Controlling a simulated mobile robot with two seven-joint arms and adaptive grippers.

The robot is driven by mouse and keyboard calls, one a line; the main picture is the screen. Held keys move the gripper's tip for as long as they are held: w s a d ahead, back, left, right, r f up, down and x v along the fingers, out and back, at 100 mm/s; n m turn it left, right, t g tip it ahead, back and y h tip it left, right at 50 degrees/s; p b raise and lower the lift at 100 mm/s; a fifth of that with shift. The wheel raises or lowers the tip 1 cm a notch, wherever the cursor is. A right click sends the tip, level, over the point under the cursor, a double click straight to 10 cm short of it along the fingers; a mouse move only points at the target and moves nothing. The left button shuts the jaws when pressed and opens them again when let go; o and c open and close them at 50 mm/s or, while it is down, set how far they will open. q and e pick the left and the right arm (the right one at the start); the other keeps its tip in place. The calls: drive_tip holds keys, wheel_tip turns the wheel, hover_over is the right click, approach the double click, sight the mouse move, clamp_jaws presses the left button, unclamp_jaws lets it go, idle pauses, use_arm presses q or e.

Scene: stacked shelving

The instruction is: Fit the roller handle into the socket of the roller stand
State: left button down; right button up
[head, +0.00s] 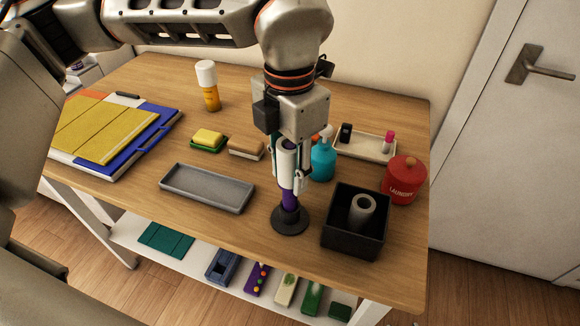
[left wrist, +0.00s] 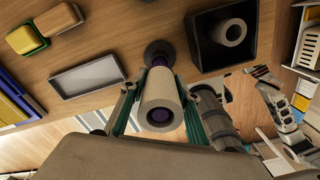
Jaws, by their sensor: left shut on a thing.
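The roller (head: 287,158) has a white sleeve and a purple handle (head: 290,199) that points down. My left gripper (head: 289,180) is shut on the roller and holds it roughly upright above the roller stand. The roller stand (head: 290,221) is a dark round base on the table near the front edge. The handle's lower end meets the top of the stand in the head view; I cannot tell how deep it sits in the socket. The left wrist view shows the roller (left wrist: 159,100) end-on, with the stand (left wrist: 159,51) partly hidden behind it.
A grey tray (head: 207,188) lies to the left. A teal bottle (head: 322,162) and a red laundry canister (head: 404,182) stand behind. The table's front edge is near.

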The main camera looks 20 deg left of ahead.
sight(290, 145)
use_arm(q)
drive_tip(key=shift+f+b, duration=0.55)
drive_tip(key=shift+f, duration=0.5)
drive_tip(key=c, duration=1.4)
unclamp_jaws()
drive_tip(key=shift+c, duration=0.2)
drive_tip(key=shift+r, duration=0.1)
wheel_tip(290, 145, up, 12)
drive_tip(key=shift+f, duration=0.1)
